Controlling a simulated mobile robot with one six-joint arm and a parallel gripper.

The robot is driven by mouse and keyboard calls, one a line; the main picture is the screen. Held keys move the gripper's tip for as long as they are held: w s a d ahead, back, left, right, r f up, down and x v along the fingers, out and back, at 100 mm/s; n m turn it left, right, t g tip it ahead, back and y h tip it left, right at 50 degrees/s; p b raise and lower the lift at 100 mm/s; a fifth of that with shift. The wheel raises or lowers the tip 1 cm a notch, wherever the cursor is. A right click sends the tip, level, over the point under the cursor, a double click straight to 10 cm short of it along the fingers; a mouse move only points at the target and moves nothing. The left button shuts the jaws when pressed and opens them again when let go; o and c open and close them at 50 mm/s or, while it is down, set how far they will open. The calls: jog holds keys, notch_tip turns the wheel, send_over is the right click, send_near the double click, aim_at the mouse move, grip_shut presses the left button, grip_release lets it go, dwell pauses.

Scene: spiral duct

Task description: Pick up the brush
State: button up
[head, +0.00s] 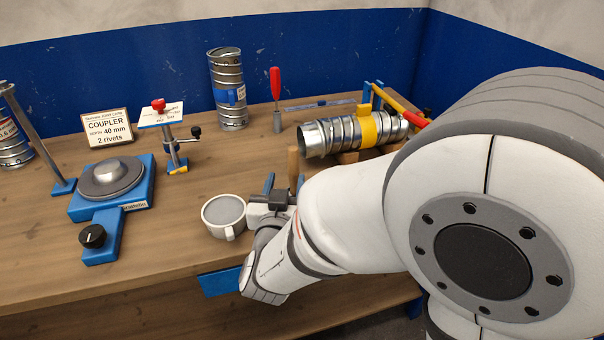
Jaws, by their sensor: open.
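My gripper (284,180) is low over the front middle of the bench, its two blue fingers apart and pointing away from me. A light wooden upright piece (293,163) shows just beyond the fingers, near the right one. It may be the brush handle, but its lower part is hidden and I cannot tell whether it is between the fingers or behind them. No bristles are visible. A grey-filled white mug (224,212) stands just left of my gripper.
A ribbed metal duct with a yellow band (370,130) lies behind my arm. A red-handled tool (275,85) and an upright duct (228,92) stand at the back. A blue turntable device (112,182), a small stand (173,145) and a sign (107,128) are left.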

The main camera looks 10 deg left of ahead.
aim_at(293, 168)
jog(key=w, duration=0.3)
jog(key=w+p, duration=0.1)
jog(key=w, duration=0.3)
jog(key=shift+w+a+f, duration=0.15)
jog(key=shift+f, duration=0.05)
jog(key=shift+c, duration=0.2)
grip_shut()
